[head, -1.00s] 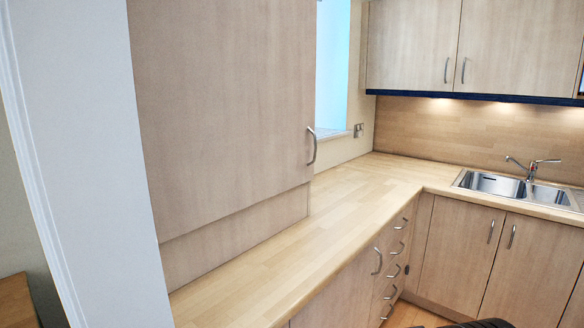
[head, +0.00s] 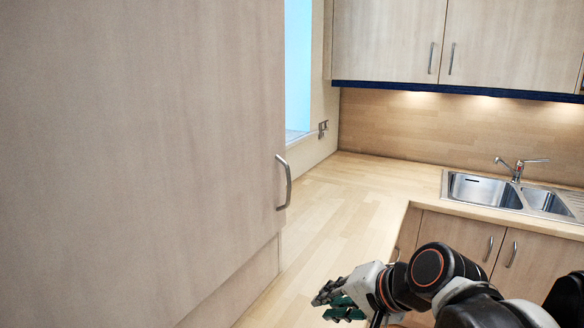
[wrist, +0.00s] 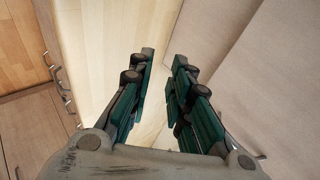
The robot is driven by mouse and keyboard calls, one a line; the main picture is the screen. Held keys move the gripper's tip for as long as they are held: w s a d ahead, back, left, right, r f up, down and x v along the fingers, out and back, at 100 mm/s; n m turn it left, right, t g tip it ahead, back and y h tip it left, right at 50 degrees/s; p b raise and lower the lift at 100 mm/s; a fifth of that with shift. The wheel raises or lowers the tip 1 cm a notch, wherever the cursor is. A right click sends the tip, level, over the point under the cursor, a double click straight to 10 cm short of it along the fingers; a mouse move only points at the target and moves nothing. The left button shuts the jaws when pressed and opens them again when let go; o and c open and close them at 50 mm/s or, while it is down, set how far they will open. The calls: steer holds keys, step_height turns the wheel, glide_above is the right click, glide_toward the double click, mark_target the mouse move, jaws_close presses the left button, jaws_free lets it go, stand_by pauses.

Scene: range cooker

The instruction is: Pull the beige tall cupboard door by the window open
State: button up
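The beige tall cupboard door (head: 150,150) fills the left of the head view and looks closed. Its curved metal handle (head: 284,183) is at the door's right edge, near the window. My gripper (head: 335,300) is below and to the right of the handle, over the worktop, apart from the door. In the wrist view my gripper (wrist: 160,85) has its two green-padded fingers spread with nothing between them. The pale cupboard front (wrist: 270,80) is at the right there, and the handle cannot be made out.
The wooden worktop (head: 335,205) is clear up to the corner. A steel sink (head: 485,190) with a tap is at the right. Wall cupboards (head: 400,40) hang above. The window (head: 298,65) is beside the tall cupboard. Drawer handles (wrist: 58,85) jut out below the worktop.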

steer(key=w+a+r+m+t+y+p, duration=0.1)
steer(key=w+a+r+m+y+p, duration=0.25)
steer(key=w+r+m, duration=0.35)
steer(key=m+t+y+p, duration=0.4)
steer(key=m+p, duration=0.2)
steer(key=m, duration=0.6)
glide_toward(289, 185)
steer(key=x, duration=0.3)
steer(key=b+x, duration=0.1)
steer(key=x, duration=0.3)
steer(key=r+x, duration=0.1)
steer(key=x, duration=0.2)
steer(key=shift+w+r, duration=0.1)
steer(key=shift+w, duration=0.3)
steer(key=shift+c, duration=0.5)
jaws_close()
